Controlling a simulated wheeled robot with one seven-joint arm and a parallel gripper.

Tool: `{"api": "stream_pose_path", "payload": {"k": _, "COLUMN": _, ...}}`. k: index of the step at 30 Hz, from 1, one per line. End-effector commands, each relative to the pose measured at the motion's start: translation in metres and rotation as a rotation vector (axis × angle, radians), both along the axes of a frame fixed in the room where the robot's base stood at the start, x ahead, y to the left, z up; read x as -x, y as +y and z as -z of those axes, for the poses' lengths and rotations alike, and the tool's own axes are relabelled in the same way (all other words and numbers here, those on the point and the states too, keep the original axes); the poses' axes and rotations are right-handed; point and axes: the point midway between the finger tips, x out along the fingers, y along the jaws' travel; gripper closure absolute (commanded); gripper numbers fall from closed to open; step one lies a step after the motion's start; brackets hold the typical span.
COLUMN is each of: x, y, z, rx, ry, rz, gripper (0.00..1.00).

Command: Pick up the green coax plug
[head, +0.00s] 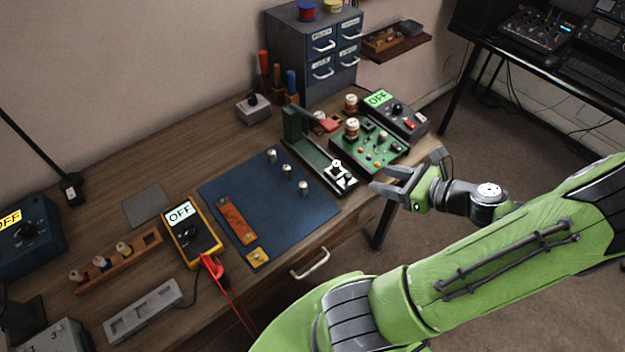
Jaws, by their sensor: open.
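I cannot make out a clearly green coax plug. A wooden rack (140,256) at the left of the bench holds small plugs with coloured bands: a reddish one (77,275), a blue one (100,262) and a yellow one (123,247). Several silver cylindrical pieces stand on the blue mat, one of them at its right side (303,188); no green shows on them. My gripper (381,180) is open and empty at the bench's right front edge, right of the green press and well away from the rack. Its fingers point left.
A green press (310,158) and a green circuit board (371,160) stand close to my gripper. A yellow multimeter (190,230) with red leads lies left of the blue mat (240,190). Grey drawers (315,55) stand at the back. A drawer handle (311,264) juts from the bench front.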

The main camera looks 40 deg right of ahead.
Motion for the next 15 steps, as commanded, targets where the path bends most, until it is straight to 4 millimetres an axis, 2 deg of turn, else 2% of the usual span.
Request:
{"api": "stream_pose_path", "payload": {"k": 2, "x": 0.002, "y": -0.005, "z": 0.002, "rx": -0.03, "ry": -0.024, "rz": 0.04, "gripper": 0.51}}
{"api": "stream_pose_path", "payload": {"k": 4, "x": -0.006, "y": -0.003, "z": 0.006, "rx": -0.034, "ry": -0.026, "rz": 0.041, "gripper": 0.51}}
{"api": "stream_pose_path", "payload": {"k": 12, "x": -0.067, "y": 0.012, "z": 0.033, "rx": -0.032, "ry": -0.022, "rz": 0.034, "gripper": 0.51}}
{"api": "stream_pose_path", "payload": {"k": 15, "x": -0.083, "y": 0.015, "z": 0.039, "rx": -0.031, "ry": -0.021, "rz": 0.035, "gripper": 0.51}}
